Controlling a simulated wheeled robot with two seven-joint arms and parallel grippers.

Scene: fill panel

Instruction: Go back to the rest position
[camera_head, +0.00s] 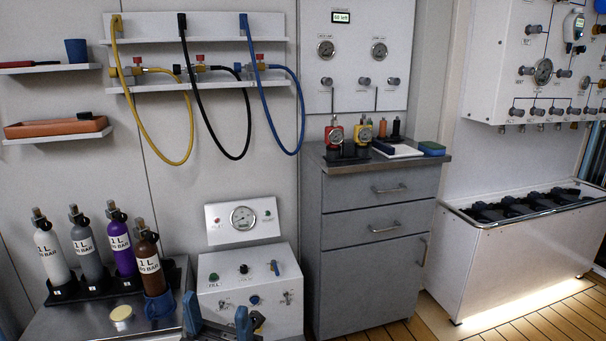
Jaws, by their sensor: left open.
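My left gripper (218,320) shows at the bottom edge, left of the middle, with two blue fingers spread apart. It is open, and I see nothing between the fingers. It is in front of the white control box (249,286) in the picture and just right of a blue cup-like item (160,305) on the bench. I cannot tell whether it touches either one. Most of the left arm is cut off by the bottom edge. My right gripper is not in view.
Yellow (150,130), black and blue hoses hang above. A grey cabinet (370,245) stands right of the control box; wooden floor (540,318) is clear at lower right.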

